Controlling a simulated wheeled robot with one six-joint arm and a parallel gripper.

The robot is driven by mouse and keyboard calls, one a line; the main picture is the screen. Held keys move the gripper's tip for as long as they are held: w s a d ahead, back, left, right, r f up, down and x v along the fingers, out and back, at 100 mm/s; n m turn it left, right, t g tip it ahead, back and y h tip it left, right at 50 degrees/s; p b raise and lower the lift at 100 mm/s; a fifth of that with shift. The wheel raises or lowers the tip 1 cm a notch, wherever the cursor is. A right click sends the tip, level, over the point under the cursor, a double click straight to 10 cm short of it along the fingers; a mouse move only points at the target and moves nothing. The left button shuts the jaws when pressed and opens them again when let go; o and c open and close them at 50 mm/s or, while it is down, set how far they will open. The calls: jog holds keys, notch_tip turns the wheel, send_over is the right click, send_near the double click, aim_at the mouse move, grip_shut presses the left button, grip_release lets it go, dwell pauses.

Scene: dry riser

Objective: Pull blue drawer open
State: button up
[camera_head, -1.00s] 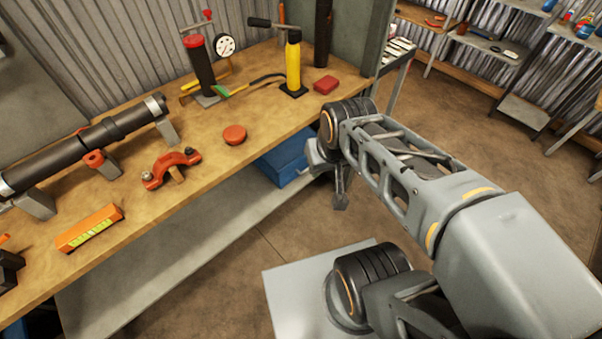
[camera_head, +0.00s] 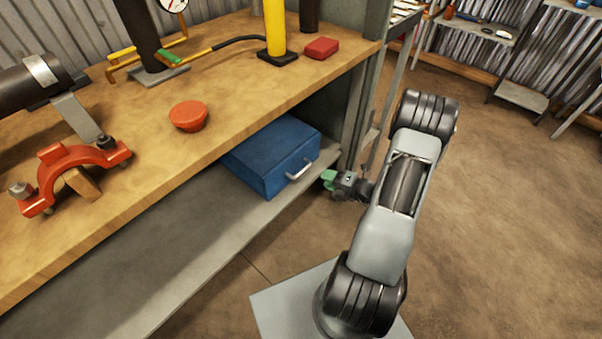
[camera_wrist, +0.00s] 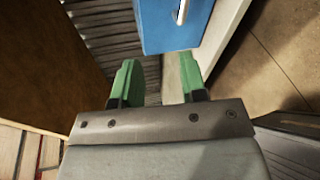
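The blue drawer (camera_head: 265,160) is a box under the right end of the wooden workbench, above the grey lower shelf. Its silver handle (camera_head: 300,171) is on the front face, towards my arm. In the wrist view the drawer (camera_wrist: 160,25) is at the top centre, with the handle (camera_wrist: 182,12) partly cut off by the top edge. My gripper (camera_head: 328,180) has green fingertips and is just right of the handle, apart from it. In the wrist view my gripper (camera_wrist: 158,84) has its fingers apart with nothing between them.
A grey post (camera_head: 363,95) at the bench's end stands close behind my gripper. The lower shelf (camera_head: 190,245) runs under the bench. An orange disc (camera_head: 188,116) and a red block (camera_head: 321,48) lie on the benchtop. The floor (camera_head: 500,200) to the right is clear.

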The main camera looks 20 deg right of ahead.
aim_at(305, 167)
notch_tip(305, 167, down, 4)
jog(key=w+d+m+t+h+b, duration=0.1)
jog(key=d+m+h, duration=0.1)
jog(key=m, duration=0.2)
jog(key=b+x, duration=0.3)
jog(key=x, duration=1)
jog(key=shift+d+r+b, duration=0.1)
jog(key=shift+b, duration=0.2)
grip_shut()
